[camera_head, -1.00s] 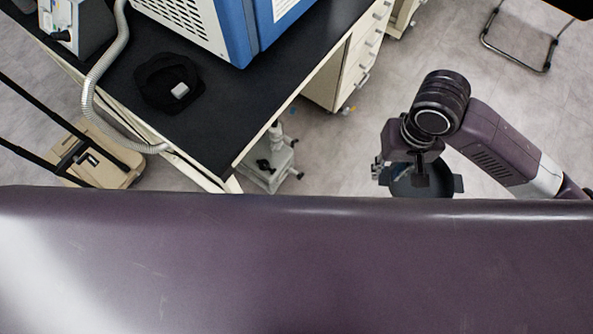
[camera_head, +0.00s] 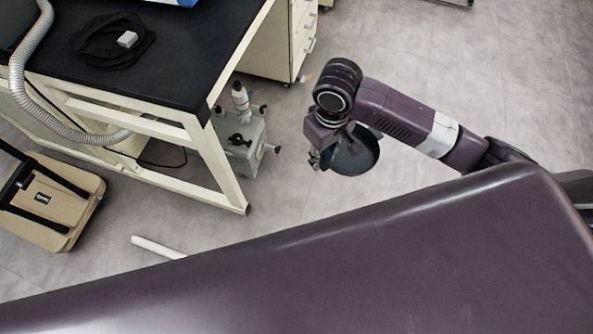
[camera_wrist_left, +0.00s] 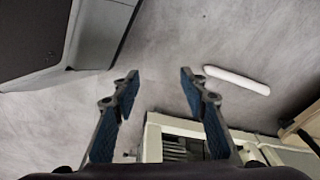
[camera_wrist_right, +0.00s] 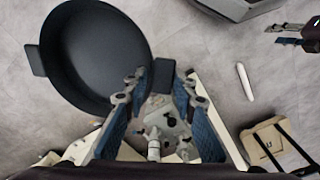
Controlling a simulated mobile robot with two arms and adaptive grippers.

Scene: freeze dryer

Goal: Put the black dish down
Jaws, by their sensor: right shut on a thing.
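The black dish (camera_head: 362,150) is a round pan with side handles. My right gripper (camera_head: 322,158) is shut on one handle and holds it in the air over the floor, right of the bench. In the right wrist view the dish (camera_wrist_right: 95,55) is at upper left, empty, with its handle between the fingertips (camera_wrist_right: 160,82). My left gripper (camera_wrist_left: 160,78) is open and empty in the left wrist view, above the floor. It is outside the head view, but part of it (camera_wrist_right: 290,35) shows at the upper right of the right wrist view.
A black-topped bench (camera_head: 190,60) stands at upper left. A grey pump-like device (camera_head: 243,135), a beige case (camera_head: 50,205) and a white rod (camera_head: 157,246) are on the floor.

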